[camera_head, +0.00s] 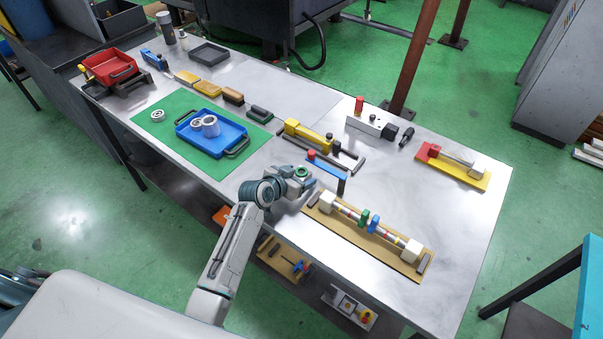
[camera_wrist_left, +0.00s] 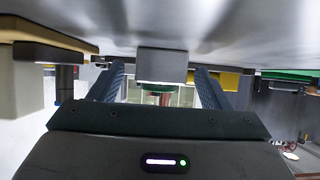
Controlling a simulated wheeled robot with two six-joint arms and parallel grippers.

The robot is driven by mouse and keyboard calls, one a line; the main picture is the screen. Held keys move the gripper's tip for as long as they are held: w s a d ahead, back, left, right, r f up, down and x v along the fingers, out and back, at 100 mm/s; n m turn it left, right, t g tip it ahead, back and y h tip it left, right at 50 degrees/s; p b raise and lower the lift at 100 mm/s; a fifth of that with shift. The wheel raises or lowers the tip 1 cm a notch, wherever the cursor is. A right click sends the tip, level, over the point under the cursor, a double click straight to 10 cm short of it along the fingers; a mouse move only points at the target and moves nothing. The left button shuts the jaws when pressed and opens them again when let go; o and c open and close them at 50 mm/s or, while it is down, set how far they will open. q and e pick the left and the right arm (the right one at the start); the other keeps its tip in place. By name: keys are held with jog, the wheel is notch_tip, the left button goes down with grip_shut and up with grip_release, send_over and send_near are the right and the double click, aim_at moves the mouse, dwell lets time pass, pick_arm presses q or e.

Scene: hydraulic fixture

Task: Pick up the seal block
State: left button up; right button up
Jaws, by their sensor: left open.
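The seal block, a grey block with a green ring on its top, stands on the grey workbench (camera_head: 440,195). In the head view its green ring (camera_head: 302,171) shows beside my left gripper (camera_head: 297,181), which partly hides the block. In the wrist view, which is upside down, the grey block (camera_wrist_left: 162,65) appears between the two blue fingers (camera_wrist_left: 161,90). Gaps show on both sides, so the left gripper is open and not clamped on it. I cannot tell how far the block reaches between the fingers. My right gripper is not in view.
A blue bar with a red knob (camera_head: 326,168) stands close behind the block. A tan board with a banded rod (camera_head: 368,238) lies to the right. A blue tray (camera_head: 232,139) with rings sits on a green mat (camera_head: 182,101) to the left. Yellow fixtures stand behind.

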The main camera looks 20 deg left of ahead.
pick_arm(q)
jog(key=shift+w+d, duration=0.1)
jog(key=shift+w, duration=0.05)
jog(key=c, duration=1.2)
jog(key=shift+o, duration=0.2)
jog(key=shift+r, duration=0.1)
